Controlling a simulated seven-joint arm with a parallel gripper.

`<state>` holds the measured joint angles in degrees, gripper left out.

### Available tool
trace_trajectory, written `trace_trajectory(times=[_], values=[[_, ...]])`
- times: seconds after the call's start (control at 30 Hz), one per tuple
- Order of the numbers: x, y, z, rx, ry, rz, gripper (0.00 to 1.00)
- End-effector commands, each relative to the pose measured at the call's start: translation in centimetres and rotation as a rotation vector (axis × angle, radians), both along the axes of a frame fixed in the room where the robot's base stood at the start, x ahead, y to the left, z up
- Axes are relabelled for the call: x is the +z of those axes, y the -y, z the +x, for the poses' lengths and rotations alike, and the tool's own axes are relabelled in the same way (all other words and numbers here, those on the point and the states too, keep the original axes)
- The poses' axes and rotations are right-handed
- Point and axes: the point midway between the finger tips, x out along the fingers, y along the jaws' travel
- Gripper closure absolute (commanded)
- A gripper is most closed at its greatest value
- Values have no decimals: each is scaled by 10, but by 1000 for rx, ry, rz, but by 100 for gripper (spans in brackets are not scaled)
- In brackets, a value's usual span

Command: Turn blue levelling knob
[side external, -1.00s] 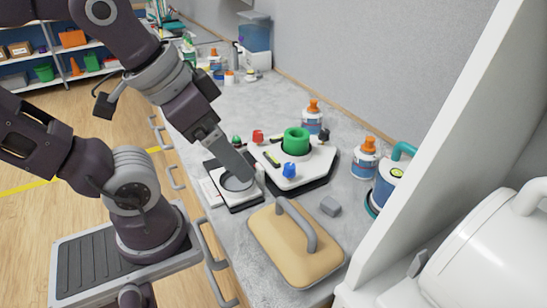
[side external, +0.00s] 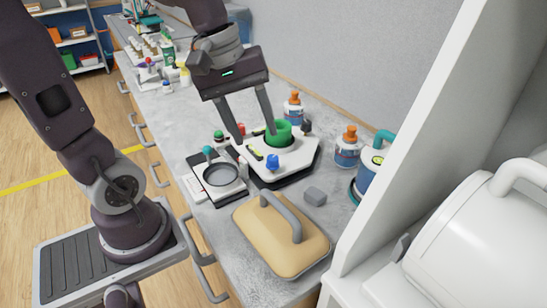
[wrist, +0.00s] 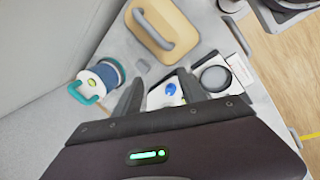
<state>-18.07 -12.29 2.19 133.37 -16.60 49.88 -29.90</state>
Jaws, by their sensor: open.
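The blue knob (side external: 272,161) stands on the near corner of a white angular device (side external: 292,165) with a black base. The device also carries a green ring (side external: 277,132) and a black knob (side external: 306,127); its red knob is partly hidden by a finger. My gripper (side external: 256,132) is open and empty, pointing down above the device, behind the blue knob in the side view. In the wrist view the blue knob (wrist: 170,89) shows between the two fingers (wrist: 158,82), apart from both. My gripper body hides most of the device there.
A tan board with a grey handle (side external: 270,245) lies in front of the device. A grey block (side external: 314,196) and a ringed instrument (side external: 222,175) lie beside it. Bottles (side external: 348,147) and a teal-handled canister (side external: 372,165) stand right, by a white wall panel (side external: 405,150).

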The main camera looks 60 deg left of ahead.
Motion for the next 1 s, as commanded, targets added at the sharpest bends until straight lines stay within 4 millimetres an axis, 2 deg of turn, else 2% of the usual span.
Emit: trace_trajectory(times=[0.03,0.1,0.2,0.3,0.37,0.6,0.7,1.0], values=[[-16,-21,21,221,-80,-97,52],[-36,-48,44,511,-169,-218,52],[-61,-79,63,809,-258,-334,52],[-75,-94,70,953,-302,-387,52],[-82,-95,72,982,-312,-400,52],[-123,-79,79,980,-315,-397,52],[-136,-74,82,977,-313,-397,52],[-142,-72,83,976,-309,-395,52]])
